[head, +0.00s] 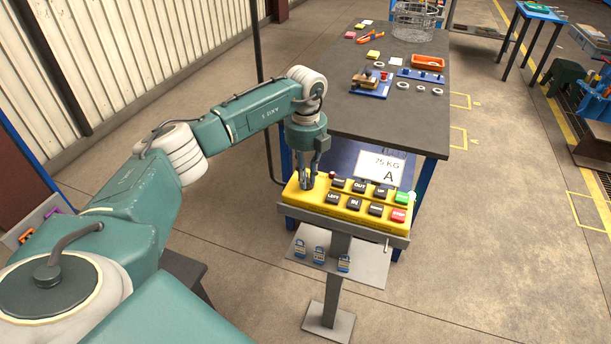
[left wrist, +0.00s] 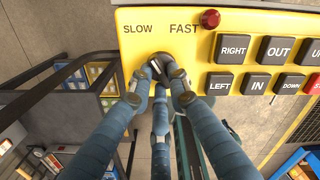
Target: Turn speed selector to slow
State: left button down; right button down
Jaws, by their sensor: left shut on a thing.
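The yellow control panel (head: 345,212) stands on a grey pedestal in the head view. It fills the upper part of the left wrist view (left wrist: 140,20). There the dark round speed selector (left wrist: 151,62) sits below the words SLOW and FAST. My left gripper (head: 306,185) reaches down onto the panel's left end, and its fingers (left wrist: 158,82) are closed around the selector. The fingers partly cover the knob, so I cannot tell surely which word it points to. My right gripper is in neither view.
A red lamp (left wrist: 210,18) sits close to the right of the selector. Black buttons, such as RIGHT (left wrist: 232,48), lie further right. A red STOP button (head: 398,215) is at the panel's right end. A dark workbench (head: 390,120) stands behind.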

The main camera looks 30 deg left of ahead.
pick_arm(q)
jog(key=shift+w+r, duration=0.1)
jog(key=c, duration=1.6)
grip_release()
jog(key=shift+c, duration=0.2)
notch_tip(320, 180, up, 12)
